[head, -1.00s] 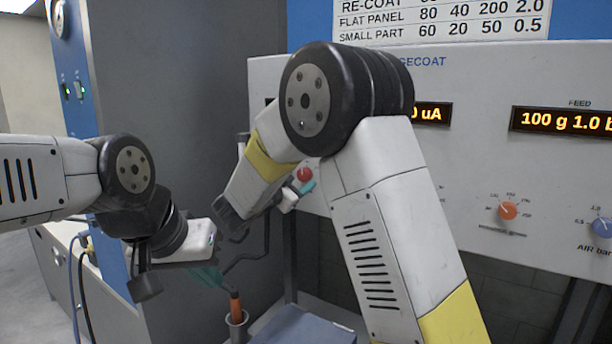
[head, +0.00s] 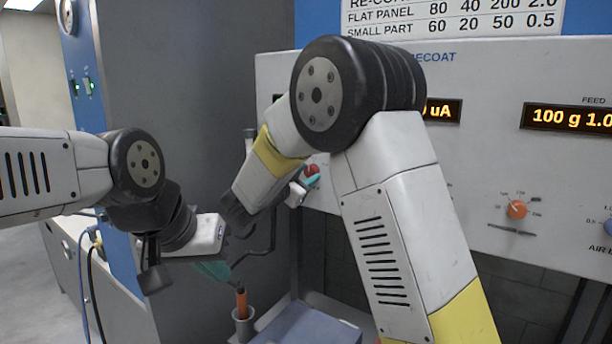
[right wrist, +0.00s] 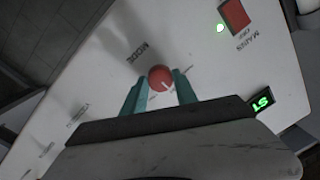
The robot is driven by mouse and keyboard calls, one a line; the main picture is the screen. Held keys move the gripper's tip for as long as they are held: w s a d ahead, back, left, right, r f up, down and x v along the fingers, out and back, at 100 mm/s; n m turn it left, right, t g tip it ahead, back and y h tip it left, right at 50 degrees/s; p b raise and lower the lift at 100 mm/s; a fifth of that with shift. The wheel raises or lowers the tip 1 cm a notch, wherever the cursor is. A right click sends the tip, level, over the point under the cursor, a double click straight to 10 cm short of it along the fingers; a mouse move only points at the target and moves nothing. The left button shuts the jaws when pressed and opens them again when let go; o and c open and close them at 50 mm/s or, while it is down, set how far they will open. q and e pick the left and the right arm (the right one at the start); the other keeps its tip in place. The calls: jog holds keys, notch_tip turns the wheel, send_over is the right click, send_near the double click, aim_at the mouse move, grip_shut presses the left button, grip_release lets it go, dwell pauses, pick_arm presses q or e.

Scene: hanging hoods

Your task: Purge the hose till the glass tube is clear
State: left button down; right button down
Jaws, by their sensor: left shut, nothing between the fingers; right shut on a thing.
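My right gripper (right wrist: 161,90) is shut on the red mode knob (right wrist: 161,77) of the grey control panel, with its teal fingers on both sides of the knob. The knob also shows in the head view (head: 311,170), beside the teal fingertips. The word MODE is printed near it on the panel. My left gripper (head: 214,270) is shut and empty, low at the left of the head view, near an orange-brown handle (head: 241,303) standing in a grey cup. No glass tube can be made out, and I cannot tell which part is the hose.
The panel (head: 420,190) carries an orange dial (head: 517,209) and a feed display (head: 570,117) reading about 100 g. In the right wrist view a red mains switch (right wrist: 236,13) has a green lamp beside it. A blue-grey surface (head: 305,330) lies below.

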jog(key=n, duration=0.5)
jog(key=shift+r+n, duration=0.1)
jog(key=shift+n, duration=0.3)
jog(key=n+g, duration=0.1)
jog(key=n, duration=0.3)
jog(key=shift+n, duration=0.3)
jog(key=shift+a+n, duration=0.1)
jog(key=shift+n, duration=0.2)
jog(key=c, duration=1)
grip_release()
jog(key=shift+o, duration=0.2)
jog(key=v, duration=0.7)
jog(key=shift+s+a, duration=0.15)
jog(key=shift+s, duration=0.25)
